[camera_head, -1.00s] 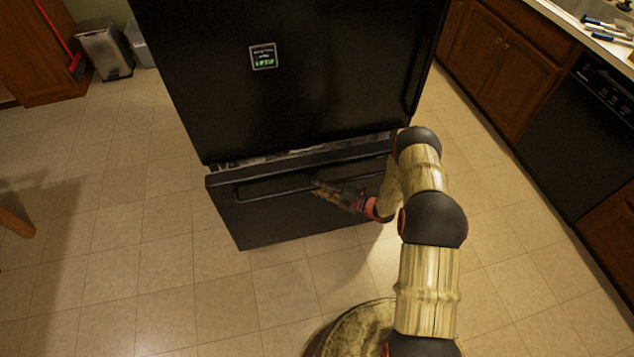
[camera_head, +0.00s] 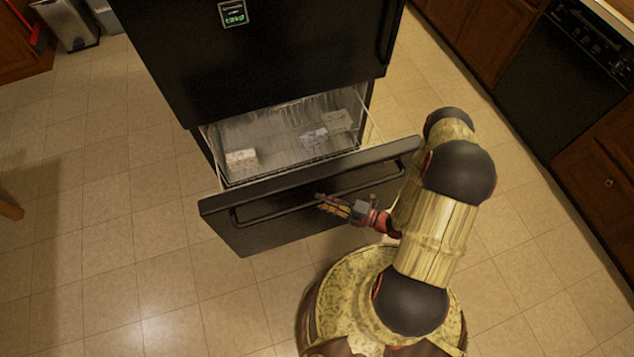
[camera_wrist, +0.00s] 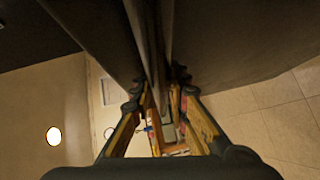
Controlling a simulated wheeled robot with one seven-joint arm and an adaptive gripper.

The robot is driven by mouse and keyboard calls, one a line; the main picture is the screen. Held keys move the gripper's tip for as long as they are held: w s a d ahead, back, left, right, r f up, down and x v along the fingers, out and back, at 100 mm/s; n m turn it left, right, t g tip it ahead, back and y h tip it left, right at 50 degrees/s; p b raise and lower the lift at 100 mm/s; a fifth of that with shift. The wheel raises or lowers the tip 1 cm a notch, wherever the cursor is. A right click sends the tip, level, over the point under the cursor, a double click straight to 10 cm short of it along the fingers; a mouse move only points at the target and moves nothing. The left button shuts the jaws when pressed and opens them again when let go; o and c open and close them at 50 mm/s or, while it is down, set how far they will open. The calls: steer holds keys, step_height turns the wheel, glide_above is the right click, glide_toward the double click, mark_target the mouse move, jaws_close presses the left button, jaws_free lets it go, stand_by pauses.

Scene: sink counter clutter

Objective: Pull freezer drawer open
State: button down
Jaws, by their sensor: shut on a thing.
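The black freezer drawer (camera_head: 275,235) at the bottom of the black fridge (camera_head: 250,60) stands well open, with its wire-sided bin (camera_head: 280,130) showing behind the front panel. A long dark bar handle (camera_head: 270,215) runs across the drawer front. My gripper (camera_head: 325,203) is shut on the handle, right of its middle. In the wrist view, my gripper's fingers (camera_wrist: 163,100) close on both sides of the handle bar (camera_wrist: 152,60). The exact contact at the fingertips is partly hidden.
Several small packages lie in the bin, one at its left (camera_head: 241,158). Bare tile floor (camera_head: 130,220) is free left of the drawer. Wooden cabinets (camera_head: 590,180) and a black dishwasher (camera_head: 560,80) line the right. A metal trash can (camera_head: 68,24) stands at back left.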

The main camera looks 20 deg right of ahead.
steer(key=shift+s, duration=2.4)
steer(key=c, duration=1.7)
jaws_free()
steer(key=shift+d, duration=0.1)
steer(key=shift+v, duration=5.95)
